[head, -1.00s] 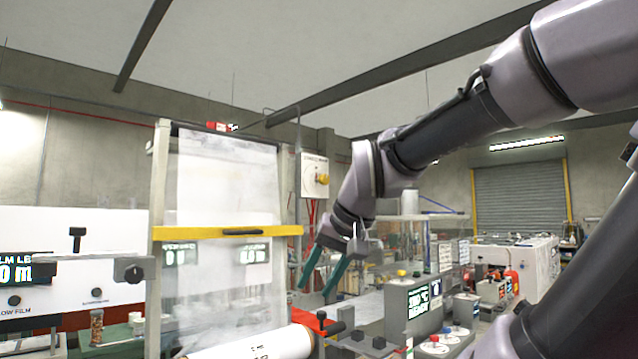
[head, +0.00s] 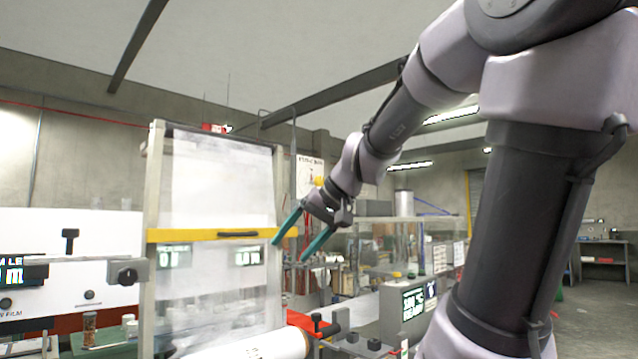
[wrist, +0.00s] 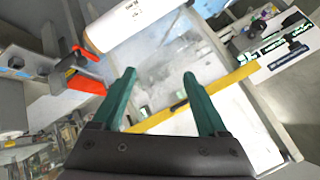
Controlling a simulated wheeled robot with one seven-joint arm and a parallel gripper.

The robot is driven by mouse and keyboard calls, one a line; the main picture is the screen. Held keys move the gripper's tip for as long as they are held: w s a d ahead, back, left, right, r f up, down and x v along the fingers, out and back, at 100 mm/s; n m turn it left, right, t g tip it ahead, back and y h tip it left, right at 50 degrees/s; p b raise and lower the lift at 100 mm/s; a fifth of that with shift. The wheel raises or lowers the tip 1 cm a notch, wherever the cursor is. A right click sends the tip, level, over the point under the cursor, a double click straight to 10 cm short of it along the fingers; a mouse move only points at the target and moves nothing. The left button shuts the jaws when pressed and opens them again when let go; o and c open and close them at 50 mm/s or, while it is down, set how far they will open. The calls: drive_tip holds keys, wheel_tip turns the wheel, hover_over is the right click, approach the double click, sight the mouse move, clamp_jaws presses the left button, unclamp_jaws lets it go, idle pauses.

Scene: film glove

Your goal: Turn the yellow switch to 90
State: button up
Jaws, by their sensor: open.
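The yellow switch (head: 320,181) is a small knob on a pale panel (head: 306,172) on the back wall, right of the clear guard. In the head view my wrist partly covers it, and its angle cannot be read. My gripper (head: 290,250) has teal fingers spread apart with nothing between them. In the head view it appears below and left of the switch, pointing down-left. The wrist view shows the open gripper (wrist: 159,75) facing the clear guard and its yellow bar; the switch is not in that view.
The clear guard (head: 215,190) with a yellow bar (head: 185,236) stands left of my gripper. A white film roll (head: 262,345) lies below, with a red-orange handle (wrist: 86,86) near it. A grey display box (head: 405,310) stands at lower right.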

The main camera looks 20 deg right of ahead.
drive_tip(key=w+d+r+n+t+y, duration=0.1)
drive_tip(key=w+d+r, duration=0.2)
drive_tip(key=w, duration=0.2)
drive_tip(key=w+d+r+t+y, duration=0.1)
drive_tip(key=w+d+r, duration=0.1)
drive_tip(key=w+r, duration=0.15)
drive_tip(key=n+t, duration=0.3)
drive_tip(key=t, duration=0.4)
approach(322, 181)
drive_tip(key=shift+h, duration=0.4)
drive_tip(key=x, duration=1.1)
drive_tip(key=shift+a+r, duration=0.15)
drive_tip(key=shift+a, duration=0.15)
clamp_jaws()
